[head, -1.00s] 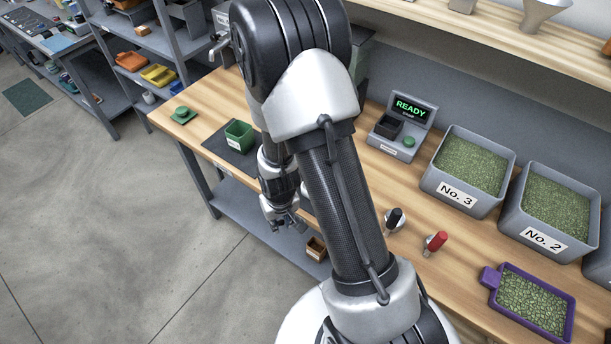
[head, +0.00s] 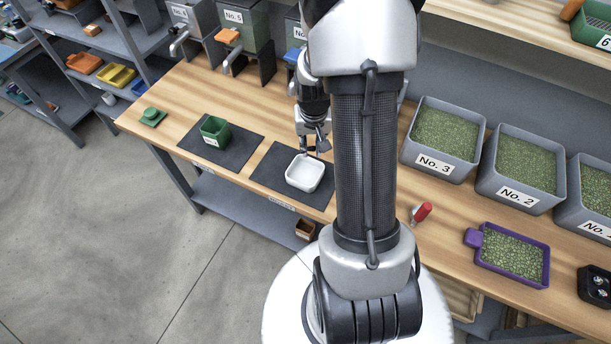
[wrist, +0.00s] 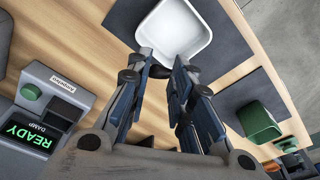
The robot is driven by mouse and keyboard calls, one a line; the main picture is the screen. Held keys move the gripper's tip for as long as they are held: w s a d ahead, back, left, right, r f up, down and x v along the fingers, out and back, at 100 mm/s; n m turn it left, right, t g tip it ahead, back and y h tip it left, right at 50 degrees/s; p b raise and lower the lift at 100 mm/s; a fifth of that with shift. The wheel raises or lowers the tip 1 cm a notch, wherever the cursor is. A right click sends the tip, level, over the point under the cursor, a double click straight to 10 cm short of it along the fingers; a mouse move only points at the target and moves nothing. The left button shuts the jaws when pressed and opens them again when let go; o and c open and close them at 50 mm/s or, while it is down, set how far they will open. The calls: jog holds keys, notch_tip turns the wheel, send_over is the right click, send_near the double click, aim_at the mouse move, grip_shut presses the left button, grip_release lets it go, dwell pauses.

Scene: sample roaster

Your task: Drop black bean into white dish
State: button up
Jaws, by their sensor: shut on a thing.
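The white dish (head: 304,174) is a shallow square dish lying on a dark mat near the table's front edge. It also shows at the top of the wrist view (wrist: 176,24). My gripper (head: 318,147) is just behind the dish, toward its back corner.
A green cup (head: 214,131) stands on a second mat to the left. A grey READY device (wrist: 43,115) is near my gripper in the wrist view. Grey bins of green beans (head: 442,135), a red-handled tool (head: 422,212) and a purple tray (head: 513,254) are to the right.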

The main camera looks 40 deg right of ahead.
aim_at(311, 149)
jog(key=shift+f+b, duration=1)
jog(key=shift+f, duration=0.8)
jog(key=o, duration=0.7)
jog(key=shift+r, duration=0.1)
jog(key=r, duration=0.4)
jog(key=s+r, duration=0.1)
jog(key=r, duration=0.3)
jog(key=a+r, duration=0.1)
jog(key=r, duration=0.2)
jog(key=shift+s+r, duration=0.15)
jog(key=shift+r, duration=0.25)
jog(key=shift+a, duration=0.15)
